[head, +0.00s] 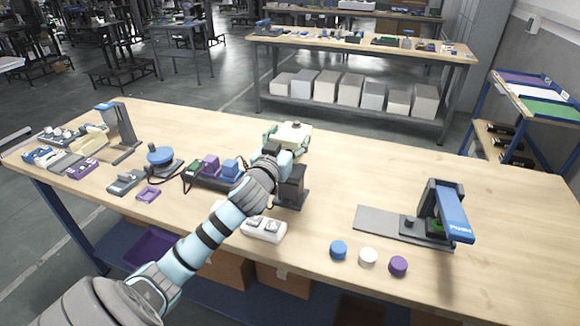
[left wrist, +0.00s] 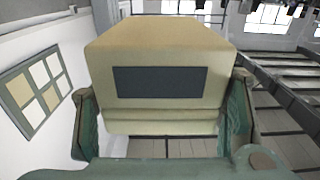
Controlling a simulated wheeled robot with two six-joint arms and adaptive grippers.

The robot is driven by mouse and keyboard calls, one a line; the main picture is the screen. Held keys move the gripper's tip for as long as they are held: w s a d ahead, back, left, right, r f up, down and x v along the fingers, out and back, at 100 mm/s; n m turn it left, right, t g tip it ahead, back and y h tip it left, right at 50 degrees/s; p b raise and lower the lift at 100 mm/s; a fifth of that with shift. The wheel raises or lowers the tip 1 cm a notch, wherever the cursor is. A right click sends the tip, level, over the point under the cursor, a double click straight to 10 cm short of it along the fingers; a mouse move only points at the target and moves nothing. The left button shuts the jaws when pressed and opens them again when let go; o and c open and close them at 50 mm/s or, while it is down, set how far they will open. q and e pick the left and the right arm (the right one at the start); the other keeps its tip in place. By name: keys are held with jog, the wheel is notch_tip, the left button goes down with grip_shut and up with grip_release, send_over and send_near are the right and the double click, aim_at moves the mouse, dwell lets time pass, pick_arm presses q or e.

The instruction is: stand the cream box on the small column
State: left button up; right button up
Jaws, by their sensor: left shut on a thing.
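My left gripper (head: 287,146) is shut on the cream box (head: 295,132), holding it by its sides. In the left wrist view the cream box (left wrist: 160,60) fills the space between the fingers (left wrist: 160,122), with a dark rectangular panel facing the camera. A short dark column (head: 291,186), which looks like the small column, stands on a flat base just in front of and below the box in the head view. My gripper and forearm partly cover it. I cannot tell whether the box touches the column. My right gripper is not in view.
A white two-button box (head: 264,229) lies near the column. Blue, white and purple discs (head: 368,257) lie at the front edge. A dark press with a blue arm (head: 448,212) stands right. A dark tray with coloured blocks (head: 212,178) is left. The table (head: 390,165) behind is clear.

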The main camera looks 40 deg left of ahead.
pick_arm(q)
notch_tip(320, 180, down, 6)
jog(key=shift+d+f+b, duration=0.1)
jog(key=shift+f+b, duration=0.05)
jog(key=shift+b, duration=0.6)
jog(key=o, duration=1.5)
jog(key=shift+s, duration=0.1)
jog(key=v, duration=1.2)
